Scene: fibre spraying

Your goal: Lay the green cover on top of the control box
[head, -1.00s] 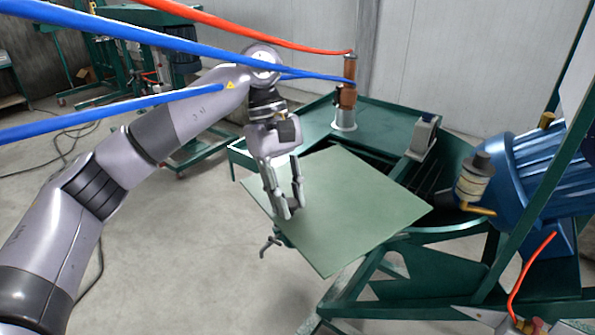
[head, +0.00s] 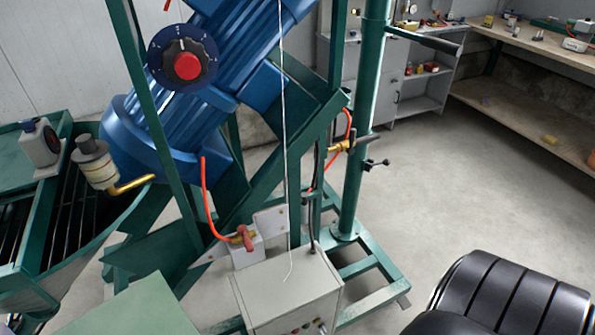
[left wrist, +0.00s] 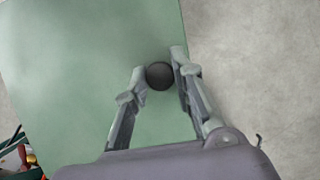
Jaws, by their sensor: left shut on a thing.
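The green cover (left wrist: 70,75) is a flat pale green panel that fills much of the left wrist view. My left gripper (left wrist: 160,75) is shut on a round dark knob (left wrist: 160,75) on the cover. In the head view only a corner of the cover (head: 140,308) shows at the bottom left, and my left gripper is out of that view. The control box (head: 290,290) is a light grey box at the bottom centre of the head view, with small buttons on its front. Its top is bare except for a thin white cord hanging in front of it. The cover's corner is left of the box.
A blue motor (head: 200,80) with a red-centred dial (head: 187,66) stands behind the box. Green frame bars and a post (head: 362,130) rise around it. A red hose (head: 205,200) runs to a valve beside the box.

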